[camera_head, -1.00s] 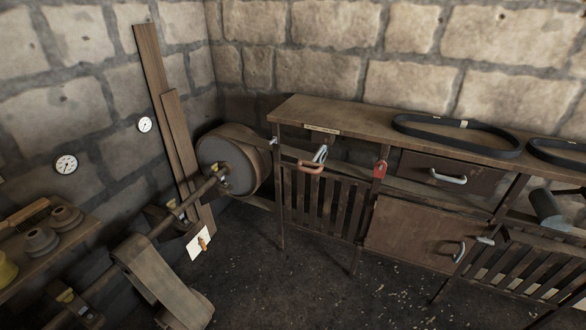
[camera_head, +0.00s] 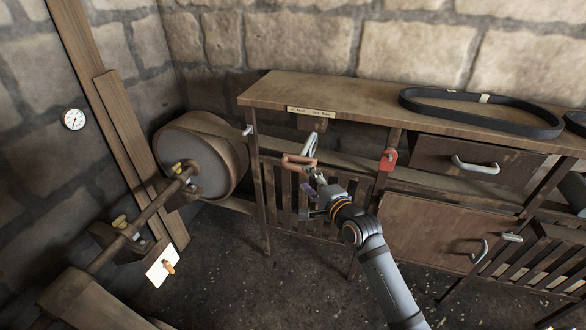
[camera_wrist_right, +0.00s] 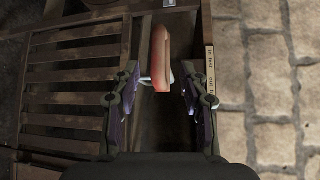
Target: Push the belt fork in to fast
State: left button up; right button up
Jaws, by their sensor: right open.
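The belt fork's handle (camera_head: 298,162), a copper-red grip on a grey metal lever, sticks out at the front of the bench below a small label plate (camera_head: 311,111). My right gripper (camera_head: 314,188) is just below and in front of the handle. In the right wrist view the red handle (camera_wrist_right: 160,58) lies between the two spread fingers of my right gripper (camera_wrist_right: 159,85), with a gap on each side. The gripper is open and holds nothing. My left gripper is not in view.
A flat belt runs from the large pulley (camera_head: 205,160) behind the slatted guard (camera_head: 290,200). A red tag (camera_head: 388,160) hangs on a post right of the handle. A drawer (camera_head: 462,163) and a cabinet door (camera_head: 425,235) lie further right. A black belt (camera_head: 480,112) rests on the bench top.

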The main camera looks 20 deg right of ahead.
aim_at(297, 170)
jog(key=x, duration=0.8)
jog(key=shift+f, duration=0.15)
jog(key=shift+w, duration=0.35)
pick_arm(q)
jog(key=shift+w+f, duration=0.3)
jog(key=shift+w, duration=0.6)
pick_arm(e)
jog(key=shift+c, duration=1.2)
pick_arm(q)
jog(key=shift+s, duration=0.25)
pick_arm(e)
grip_shut()
pick_arm(q)
jog(key=shift+b, duration=0.3)
pick_arm(e)
jog(key=shift+f, duration=0.1)
